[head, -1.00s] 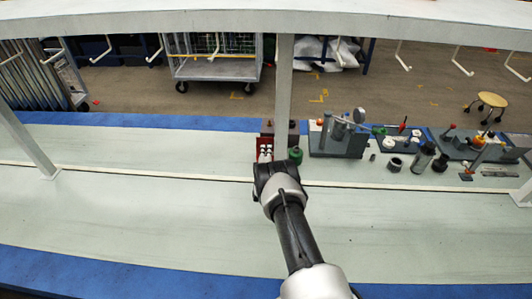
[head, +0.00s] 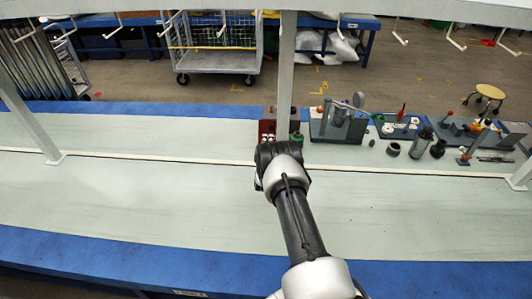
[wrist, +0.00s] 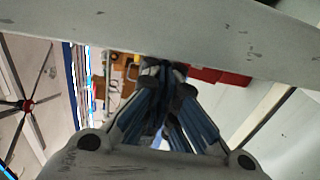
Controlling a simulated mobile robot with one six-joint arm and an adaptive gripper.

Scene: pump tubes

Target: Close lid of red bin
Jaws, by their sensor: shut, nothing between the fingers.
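The red bin (head: 267,127) stands near the back edge of the bench, beside the pillar's foot. My gripper and wrist hide its lower front. Small white pieces (head: 268,138) show at its front, just above the gripper; whether the lid is fully raised I cannot tell. My gripper (head: 266,150) is in front of the bin, seen from behind, and any contact is hidden. In the wrist view the gripper's fingers (wrist: 165,72) come together at the tips with nothing seen between them. The bin cannot be made out for certain there.
A green-capped bottle (head: 296,137) stands just right of the bin. A grey pump stand (head: 338,123) and several tools are further right. The pillar (head: 286,65) rises behind the bin. The bench (head: 130,160) is clear to the left.

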